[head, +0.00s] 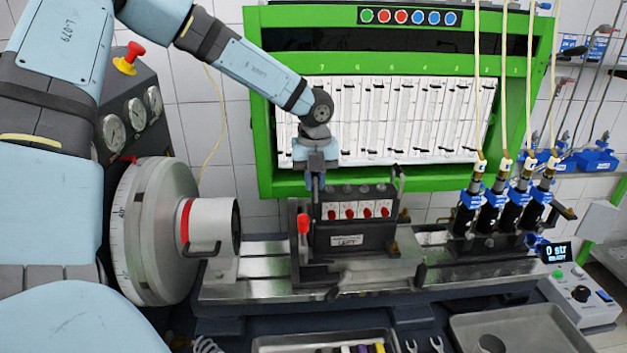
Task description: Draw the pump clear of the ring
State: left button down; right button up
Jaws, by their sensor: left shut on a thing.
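The pump (349,238) is a dark block with a row of red-and-white fittings and a light label, sitting upright over the bed of the testbench. My left gripper (317,184) comes down from above and is shut on the pump near its top left; its fingertips are partly hard to make out. A red ring (186,221) is around the pale drive cylinder (211,224) at the left. A gap shows between the dark end of that cylinder and the pump. My right gripper is not in view.
A large graduated wheel (150,231) stands left of the pump. A red-knobbed lever (304,224) rises at the pump's left front. Several black injectors (487,213) with hoses stand at the right. Metal trays (525,330) lie in front. The bed rails (455,267) right of the pump are partly clear.

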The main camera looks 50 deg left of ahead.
aim_at(333, 192)
pick_arm(q)
jog(key=shift+w+d, duration=0.1)
jog(key=shift+w+d+b, duration=0.7)
jog(key=shift+w+b, duration=0.15)
jog(key=shift+b, duration=0.15)
jog(key=shift+w+d+b, duration=0.5)
jog(key=shift+w+b, duration=0.15)
jog(key=shift+b, duration=0.25)
jog(key=c, duration=1)
grip_release()
